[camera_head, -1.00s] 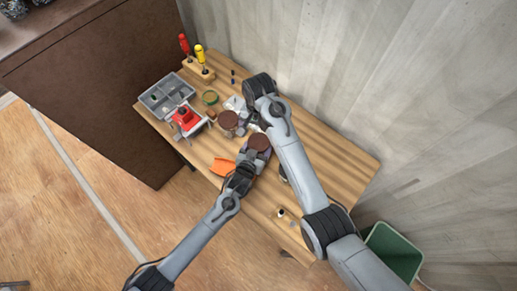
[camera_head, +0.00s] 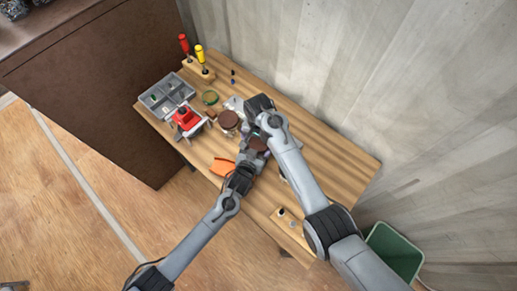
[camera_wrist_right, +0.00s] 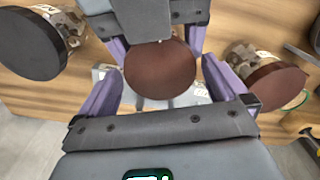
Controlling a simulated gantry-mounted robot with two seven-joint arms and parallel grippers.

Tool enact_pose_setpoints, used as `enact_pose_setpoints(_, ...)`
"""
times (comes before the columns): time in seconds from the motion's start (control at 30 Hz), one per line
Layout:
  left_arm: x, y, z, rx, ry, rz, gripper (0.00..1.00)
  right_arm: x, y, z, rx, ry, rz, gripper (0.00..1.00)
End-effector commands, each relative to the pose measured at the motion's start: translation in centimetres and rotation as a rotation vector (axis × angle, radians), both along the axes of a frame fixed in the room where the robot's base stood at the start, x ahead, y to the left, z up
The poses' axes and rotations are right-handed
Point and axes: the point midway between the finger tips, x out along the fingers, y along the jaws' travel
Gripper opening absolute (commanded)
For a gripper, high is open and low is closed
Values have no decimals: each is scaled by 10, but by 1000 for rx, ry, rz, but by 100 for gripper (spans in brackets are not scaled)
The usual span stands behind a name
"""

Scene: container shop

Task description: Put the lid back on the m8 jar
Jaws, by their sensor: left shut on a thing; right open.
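A round brown lid (camera_head: 259,143) (camera_wrist_right: 160,70) lies between both grippers, seen from above in the right wrist view. My left gripper (camera_head: 251,159) is shut around what seems to be the jar just under this lid; its purple fingers show in the right wrist view (camera_wrist_right: 156,42). The jar body is mostly hidden, and I cannot tell how the lid seats on it. My right gripper (camera_wrist_right: 163,86) is open, its fingers on either side of the lid, apparently apart from it. A second brown-lidded jar (camera_head: 228,119) (camera_wrist_right: 270,84) stands beside. No label is readable.
A black-lidded jar (camera_wrist_right: 35,45) stands on the other side. A grey tray (camera_head: 153,103), red object (camera_head: 187,119), green ring (camera_head: 210,97), orange tool (camera_head: 222,166) and screwdriver stand (camera_head: 199,74) are around. The table's right part (camera_head: 345,165) is clear.

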Motion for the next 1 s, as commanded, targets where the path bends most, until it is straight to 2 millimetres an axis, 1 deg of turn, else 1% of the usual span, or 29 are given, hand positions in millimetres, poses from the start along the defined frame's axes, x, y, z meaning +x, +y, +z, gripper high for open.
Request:
enact_pose_setpoints(0.27,0,0,-1,0,1,-1,0,0,0,-1,0,0,0,100)
enact_pose_setpoints(0.37,0,0,0,0,1,-1,0,0,0,-1,0,0,0,86)
enact_pose_setpoints(0.6,0,0,0,0,1,-1,0,0,0,-1,0,0,0,49)
enact_pose_setpoints(0.73,0,0,0,0,1,-1,0,0,0,-1,1,0,-5,49)
enact_pose_setpoints(0.8,0,0,0,0,1,-1,0,0,0,-1,1,0,-5,49)
enact_pose_setpoints(0.83,0,0,0,0,1,-1,0,0,0,-1,1,0,-5,88)
enact_pose_setpoints(0.9,0,0,0,0,1,-1,0,0,0,-1,1,0,-5,99)
enact_pose_setpoints(1.0,0,0,0,0,1,-1,0,0,0,-1,1,0,-5,100)
